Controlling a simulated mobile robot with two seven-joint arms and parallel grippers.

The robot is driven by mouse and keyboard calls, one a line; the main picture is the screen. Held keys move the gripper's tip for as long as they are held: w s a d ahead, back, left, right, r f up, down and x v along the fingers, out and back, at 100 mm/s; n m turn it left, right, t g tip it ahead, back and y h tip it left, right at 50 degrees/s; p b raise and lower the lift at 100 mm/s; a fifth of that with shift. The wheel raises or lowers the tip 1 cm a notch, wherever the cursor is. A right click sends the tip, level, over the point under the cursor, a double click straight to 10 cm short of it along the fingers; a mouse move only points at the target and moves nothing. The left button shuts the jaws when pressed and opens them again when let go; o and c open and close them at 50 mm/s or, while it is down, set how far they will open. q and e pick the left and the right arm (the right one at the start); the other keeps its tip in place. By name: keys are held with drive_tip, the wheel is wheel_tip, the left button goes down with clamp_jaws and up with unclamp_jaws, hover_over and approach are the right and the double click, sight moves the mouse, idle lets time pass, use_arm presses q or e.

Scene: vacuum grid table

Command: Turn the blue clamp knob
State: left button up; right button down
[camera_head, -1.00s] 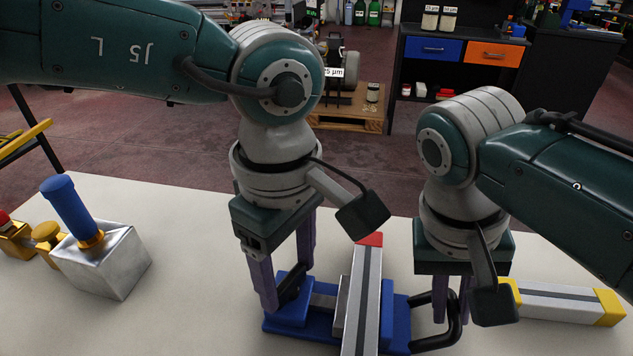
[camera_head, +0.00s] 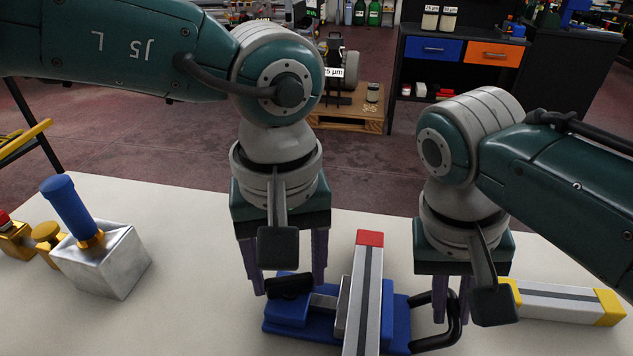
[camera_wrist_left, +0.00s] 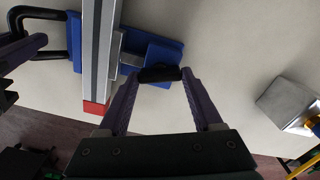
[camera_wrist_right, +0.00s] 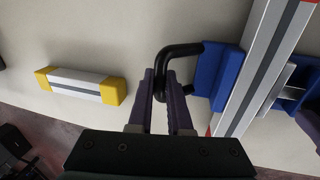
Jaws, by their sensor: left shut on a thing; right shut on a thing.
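The blue clamp (camera_head: 395,320) lies on the table with a grey bar with a red end (camera_head: 362,290) across it. Its black knob (camera_head: 290,284) is at its left end and lies crosswise between the fingers of my left gripper (camera_head: 289,290). The left wrist view shows both fingertips against the ends of the knob (camera_wrist_left: 160,74). My right gripper (camera_head: 452,314) is shut on the clamp's black loop handle (camera_head: 441,341) at the right end. The right wrist view shows the handle (camera_wrist_right: 184,49) between the fingers.
A metal block with a blue handle (camera_head: 105,262) stands on the table at the left, beside brass pieces. A grey bar with yellow ends (camera_head: 560,302) lies right of the clamp, close to my right gripper. The white table (camera_head: 185,230) is clear between block and clamp.

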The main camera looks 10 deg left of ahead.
use_arm(q)
drive_tip(key=shift+m, duration=0.3)
drive_tip(key=o, duration=1.4)
